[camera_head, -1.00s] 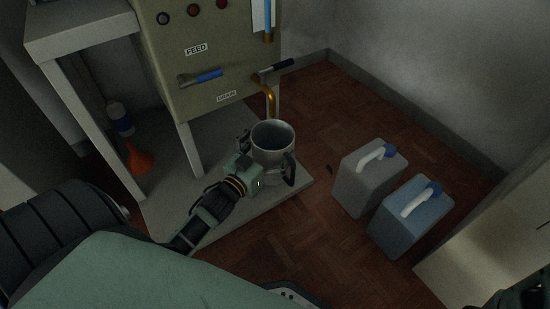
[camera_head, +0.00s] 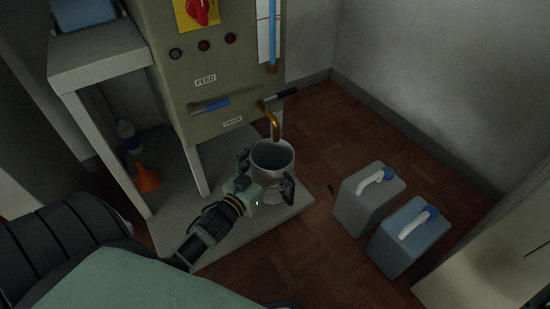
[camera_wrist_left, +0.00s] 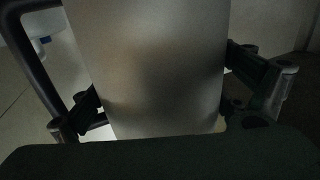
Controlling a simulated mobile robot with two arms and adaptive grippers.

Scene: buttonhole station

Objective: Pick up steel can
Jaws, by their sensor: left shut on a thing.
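The steel can (camera_head: 277,160) is a grey, open-topped vessel with a dark handle on its right side. It is upright at the right part of the grey platform, just below the brass drain spout; I cannot tell whether its base touches the platform. My left gripper (camera_head: 265,178) comes from the lower left and is shut around the can's body. In the left wrist view the can's wall (camera_wrist_left: 155,70) fills the middle, with one finger on each side. My right gripper does not show.
The grey platform (camera_head: 225,225) lies under the machine panel (camera_head: 215,70). The brass spout (camera_head: 275,125) hangs over the can's mouth. An orange funnel (camera_head: 147,179) stands under the table. A grey canister (camera_head: 362,200) and a blue canister (camera_head: 402,246) stand on the floor at right.

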